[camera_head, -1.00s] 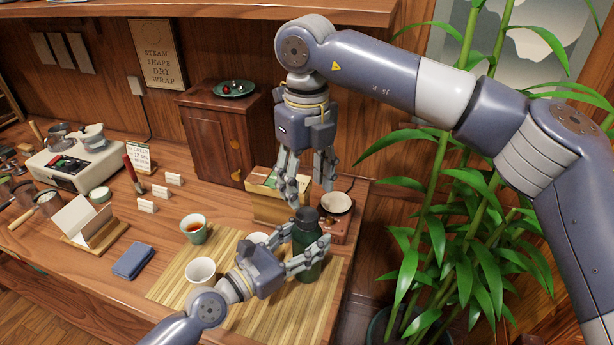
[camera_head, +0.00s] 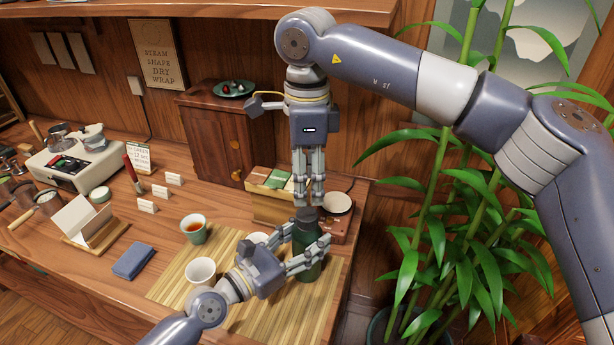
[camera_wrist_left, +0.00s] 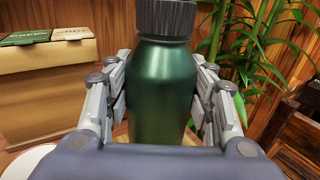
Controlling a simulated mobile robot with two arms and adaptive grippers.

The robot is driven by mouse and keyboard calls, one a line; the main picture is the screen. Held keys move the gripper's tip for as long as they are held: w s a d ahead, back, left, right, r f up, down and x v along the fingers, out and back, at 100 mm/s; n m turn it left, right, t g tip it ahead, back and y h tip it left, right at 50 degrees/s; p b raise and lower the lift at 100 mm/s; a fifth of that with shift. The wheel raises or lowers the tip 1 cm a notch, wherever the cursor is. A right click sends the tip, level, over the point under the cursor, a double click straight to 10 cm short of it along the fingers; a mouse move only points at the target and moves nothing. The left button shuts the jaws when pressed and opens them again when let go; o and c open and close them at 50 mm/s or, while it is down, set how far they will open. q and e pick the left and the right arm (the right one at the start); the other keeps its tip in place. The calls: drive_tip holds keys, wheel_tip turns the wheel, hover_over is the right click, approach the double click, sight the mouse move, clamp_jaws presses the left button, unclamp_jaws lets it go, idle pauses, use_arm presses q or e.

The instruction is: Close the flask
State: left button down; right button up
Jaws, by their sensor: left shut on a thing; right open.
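The dark green flask (camera_head: 306,268) stands upright at the right end of the bamboo mat. In the left wrist view the flask (camera_wrist_left: 160,95) fills the middle, with a dark ribbed cap (camera_wrist_left: 165,17) sitting on its top. The cap (camera_head: 307,213) also shows in the head view. My left gripper (camera_head: 306,251) is shut around the flask's body, one finger set on each side. My right gripper (camera_head: 309,202) points straight down just above the cap, open, its fingertips close to the cap's top. Whether they touch it cannot be told.
The bamboo mat (camera_head: 240,318) also holds a white cup (camera_head: 201,271). A cup of tea (camera_head: 194,228) stands behind. A box of packets (camera_head: 268,205) and a small wooden stand with a round bowl (camera_head: 337,204) are close behind the flask. A plant (camera_head: 470,220) rises at right.

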sight(307, 214)
drive_tip(key=shift+f, duration=0.1)
drive_tip(key=shift+f, duration=3.95)
drive_tip(key=shift+c, duration=0.2)
drive_tip(key=c, duration=1.1)
drive_tip(key=shift+o, duration=0.2)
drive_tip(key=m, duration=0.5)
drive_tip(key=o, duration=1.2)
drive_tip(key=shift+o, duration=0.2)
wheel_tip(307, 214, up, 12)
